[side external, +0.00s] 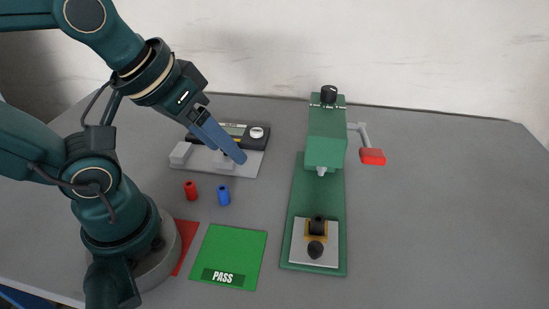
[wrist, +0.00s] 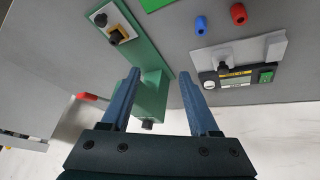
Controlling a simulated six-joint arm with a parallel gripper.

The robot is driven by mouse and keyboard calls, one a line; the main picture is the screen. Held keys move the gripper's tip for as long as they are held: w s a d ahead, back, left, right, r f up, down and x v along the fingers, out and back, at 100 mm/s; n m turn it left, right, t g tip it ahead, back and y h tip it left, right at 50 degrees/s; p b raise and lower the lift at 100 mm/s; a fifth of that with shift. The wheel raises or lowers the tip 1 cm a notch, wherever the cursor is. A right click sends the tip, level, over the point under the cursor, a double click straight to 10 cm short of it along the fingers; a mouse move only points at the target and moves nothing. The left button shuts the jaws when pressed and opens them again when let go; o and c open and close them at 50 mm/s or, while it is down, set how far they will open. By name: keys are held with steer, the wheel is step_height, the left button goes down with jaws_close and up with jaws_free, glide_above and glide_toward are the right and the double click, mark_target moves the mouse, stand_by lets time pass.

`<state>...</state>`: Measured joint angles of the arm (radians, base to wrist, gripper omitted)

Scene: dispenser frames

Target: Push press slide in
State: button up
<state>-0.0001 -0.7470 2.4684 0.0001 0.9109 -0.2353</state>
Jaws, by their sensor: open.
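The green press (side external: 326,135) stands right of centre on a long green base (side external: 298,195). Its press slide, a light grey plate (side external: 329,258), sits at the front end of the base, forward of the press head. The slide carries a yellow nest (side external: 307,238) with a black part (side external: 317,222) in it, and a round black knob (side external: 315,250) in front. The slide also shows at the upper left of the wrist view (wrist: 128,26). My gripper (side external: 240,158) is open and empty, raised left of the press, apart from the slide. Both fingers show in the wrist view (wrist: 159,73).
A gauge (side external: 235,131) on a grey plate stands behind my gripper. A red cylinder (side external: 191,190) and a blue cylinder (side external: 223,195) stand before it. A green PASS mat (side external: 230,250) and a red mat (side external: 188,240) lie nearer. The press's red-ended lever (side external: 372,157) sticks out right.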

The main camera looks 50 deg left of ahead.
steer(key=w+d+r+n, duration=0.2)
steer(key=w+n, duration=0.2)
steer(key=n, duration=0.1)
steer(key=n+g, duration=0.5)
steer(key=g, duration=0.1)
glide_above(317, 247)
step_height(317, 247, down, 11)
steer(key=shift+a+f, duration=0.1)
steer(key=shift+f, duration=0.1)
steer(key=shift+s+f+m, duration=0.1)
steer(key=shift+f+m, duration=0.2)
steer(key=shift+f, duration=2.3)
jaws_close()
steer(key=shift+r, duration=0.1)
